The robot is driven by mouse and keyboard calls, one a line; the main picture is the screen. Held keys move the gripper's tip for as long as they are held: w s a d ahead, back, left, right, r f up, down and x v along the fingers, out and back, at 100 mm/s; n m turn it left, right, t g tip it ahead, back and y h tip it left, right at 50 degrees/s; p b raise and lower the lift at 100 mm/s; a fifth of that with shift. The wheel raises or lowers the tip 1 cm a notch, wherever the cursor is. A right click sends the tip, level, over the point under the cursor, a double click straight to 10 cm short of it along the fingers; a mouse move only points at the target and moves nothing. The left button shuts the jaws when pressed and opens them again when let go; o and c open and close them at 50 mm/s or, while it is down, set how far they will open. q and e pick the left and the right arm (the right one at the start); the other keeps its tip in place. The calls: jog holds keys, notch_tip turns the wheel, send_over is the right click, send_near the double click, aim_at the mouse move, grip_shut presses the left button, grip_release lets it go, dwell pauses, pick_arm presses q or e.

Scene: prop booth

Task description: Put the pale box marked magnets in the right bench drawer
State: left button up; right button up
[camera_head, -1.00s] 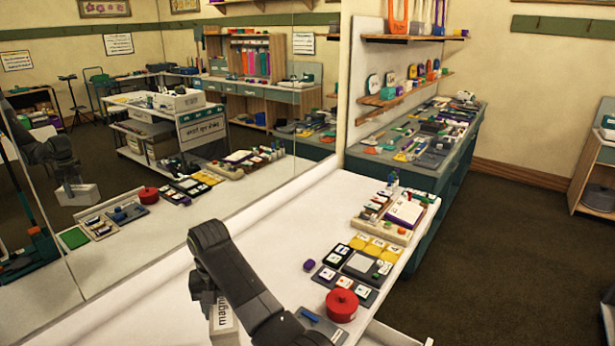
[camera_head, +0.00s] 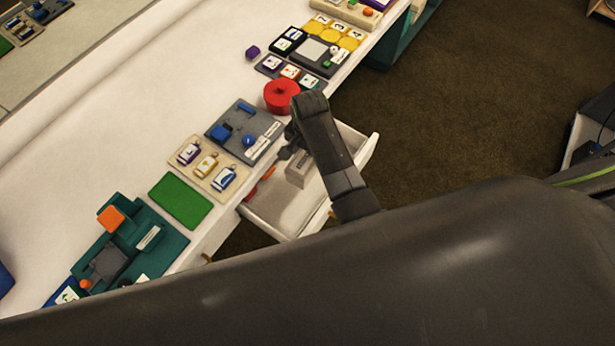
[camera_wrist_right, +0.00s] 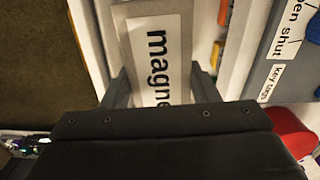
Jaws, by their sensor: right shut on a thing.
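The pale box marked magnets (camera_head: 300,170) is held by my right gripper (camera_head: 292,146). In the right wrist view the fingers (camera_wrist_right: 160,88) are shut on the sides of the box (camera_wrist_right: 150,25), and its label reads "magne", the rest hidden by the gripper. The bench drawer (camera_head: 283,212) is pulled open from the front of the white bench. The box is over or within the drawer opening; I cannot tell whether it touches the floor of the drawer. My left gripper is not in view.
Red and orange things (camera_head: 262,180) lie in the drawer's bench side. On the bench above are a grey board with blue parts (camera_head: 262,122), a red round pot (camera_head: 281,97), a tray of tags (camera_head: 207,168) and a green mat (camera_head: 181,201). Open floor (camera_head: 460,90) lies right of the bench.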

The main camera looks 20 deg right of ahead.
jog(key=shift+s+d+f+m, duration=0.3)
jog(key=shift+s+d+f, duration=0.3)
jog(key=shift+f, duration=0.15)
jog(key=shift+s+f, duration=0.15)
jog(key=shift+f, duration=0.1)
send_over(313, 188)
notch_tip(313, 188, down, 10)
jog(key=shift+r+b, duration=0.15)
jog(key=shift+b, duration=0.25)
jog(key=shift+f, duration=0.2)
jog(key=o, duration=1.2)
jog(key=shift+r, duration=0.1)
notch_tip(313, 188, up, 12)
jog(key=shift+r+p, duration=0.15)
jog(key=shift+p, duration=0.4)
